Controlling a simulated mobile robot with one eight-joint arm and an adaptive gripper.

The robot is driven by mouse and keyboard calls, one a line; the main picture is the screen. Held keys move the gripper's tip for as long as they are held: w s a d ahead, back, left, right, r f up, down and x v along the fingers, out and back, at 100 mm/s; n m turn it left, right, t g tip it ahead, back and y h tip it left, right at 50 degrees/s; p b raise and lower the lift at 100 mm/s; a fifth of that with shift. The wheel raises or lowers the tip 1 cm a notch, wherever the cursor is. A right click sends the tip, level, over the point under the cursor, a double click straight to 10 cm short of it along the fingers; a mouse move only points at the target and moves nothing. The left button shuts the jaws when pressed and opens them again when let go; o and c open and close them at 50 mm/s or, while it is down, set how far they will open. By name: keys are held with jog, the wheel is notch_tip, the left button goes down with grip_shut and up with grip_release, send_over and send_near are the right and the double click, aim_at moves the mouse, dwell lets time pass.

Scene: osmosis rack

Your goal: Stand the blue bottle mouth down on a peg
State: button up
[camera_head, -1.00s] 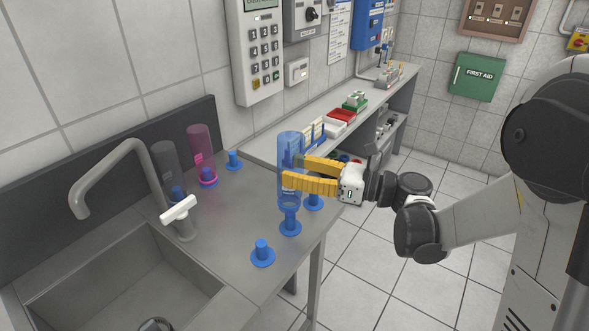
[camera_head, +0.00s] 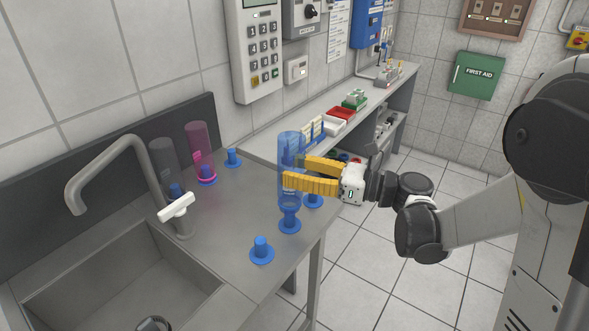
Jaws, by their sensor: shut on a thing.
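The translucent blue bottle (camera_head: 291,150) is upright with its mouth down, above the front-edge side of the counter. My gripper (camera_head: 303,175) is shut on it from the right, its yellow fingers around the bottle's body. The bottle's neck is at the top of a blue peg (camera_head: 290,226) with a round base. I cannot tell how far the peg reaches into the mouth. Another blue peg (camera_head: 313,201) is just behind to the right. Free pegs stand nearer the sink (camera_head: 261,251) and at the back (camera_head: 233,158).
A pink bottle (camera_head: 197,142) and a grey bottle (camera_head: 165,160) stand mouth down on pegs at the back left. A tap (camera_head: 104,162) with a white handle (camera_head: 176,207) rises by the sink (camera_head: 120,285). A shelf with small trays (camera_head: 341,115) lies beyond.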

jog(key=shift+f, duration=0.1)
jog(key=shift+f+b, duration=0.75)
jog(key=shift+f, duration=0.05)
jog(key=shift+f, duration=0.1)
jog(key=shift+f, duration=0.9)
jog(key=shift+f, duration=0.15)
jog(key=shift+f, duration=0.5)
jog(key=shift+f, duration=0.35)
dwell(0.4)
